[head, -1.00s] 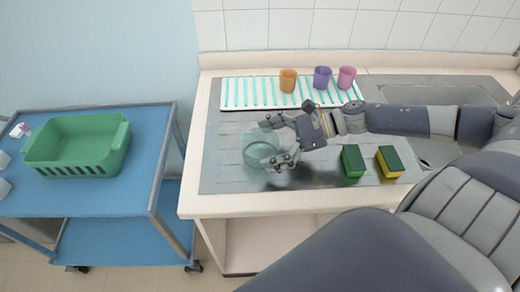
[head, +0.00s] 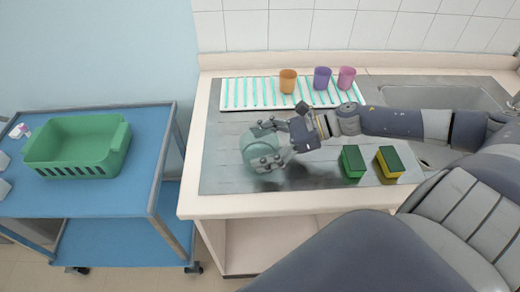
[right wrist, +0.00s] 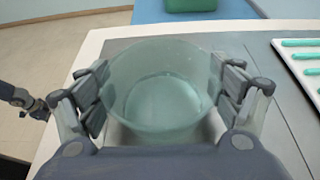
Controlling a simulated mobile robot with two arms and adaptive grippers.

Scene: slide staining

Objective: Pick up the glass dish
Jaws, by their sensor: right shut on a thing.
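The glass dish (head: 252,152) is a round, clear, greenish bowl over the steel draining surface at the left part of the counter. My right gripper (head: 264,147) comes from the right and is shut on it, one finger on each side of its wall. In the right wrist view the dish (right wrist: 155,95) fills the space between the finger pads (right wrist: 160,90), its open top showing. I cannot tell whether its base touches the steel. A dark part of my left gripper (right wrist: 22,102) seems to show at the left edge of that view; its jaws are unclear.
A white rack with green strips (head: 240,93) lies behind the dish. Orange (head: 288,81), purple (head: 322,78) and pink (head: 346,77) cups stand at the back. Two sponges (head: 353,161) (head: 389,162) lie to the right. A blue cart (head: 120,200) with a green basket (head: 75,170) stands left.

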